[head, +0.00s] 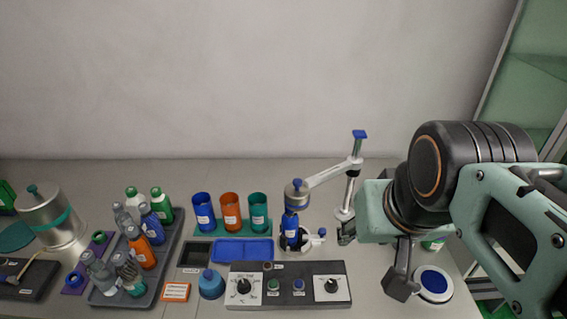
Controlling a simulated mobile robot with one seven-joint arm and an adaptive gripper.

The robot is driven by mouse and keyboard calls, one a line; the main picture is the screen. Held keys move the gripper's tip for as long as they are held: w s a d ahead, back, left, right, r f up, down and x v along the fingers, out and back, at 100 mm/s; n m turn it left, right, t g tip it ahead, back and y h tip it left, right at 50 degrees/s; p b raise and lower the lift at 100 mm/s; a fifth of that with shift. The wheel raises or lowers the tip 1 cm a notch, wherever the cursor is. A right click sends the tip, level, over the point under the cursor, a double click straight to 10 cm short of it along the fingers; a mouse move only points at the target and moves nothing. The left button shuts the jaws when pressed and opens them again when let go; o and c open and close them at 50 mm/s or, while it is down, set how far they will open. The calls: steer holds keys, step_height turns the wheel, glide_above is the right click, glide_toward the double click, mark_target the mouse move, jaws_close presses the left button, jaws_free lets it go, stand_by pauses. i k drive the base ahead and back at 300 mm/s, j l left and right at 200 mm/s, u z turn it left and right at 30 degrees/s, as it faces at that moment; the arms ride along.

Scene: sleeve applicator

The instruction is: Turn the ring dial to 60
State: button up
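A dark control panel (289,268) lies at the front centre of the table. It has a dial (243,287) on a white plate at its left end and another dial (331,286) on a white plate at its right end. The markings are too small to read, so I cannot tell which is the ring dial or where either points. My gripper (375,259) is to the right of the panel and above the table. Its two dark fingers are spread apart, with nothing visible between them. It is apart from both dials.
A sleeve applicator (293,208) with a jointed arm stands behind the panel. A blue tray (243,251), several coloured cups (231,212) and a grey bottle tray (108,299) are to the left. A round blue-topped disc (434,283) lies right of my gripper.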

mark_target(243, 287)
steer(key=k+u, duration=0.1)
steer(key=u, duration=0.9)
steer(key=i, duration=0.1)
steer(key=k+j+z, duration=0.1)
steer(key=i+j+z, duration=0.15)
steer(key=j, duration=0.25)
steer(key=i+j+z, duration=0.15)
steer(key=j, duration=0.2)
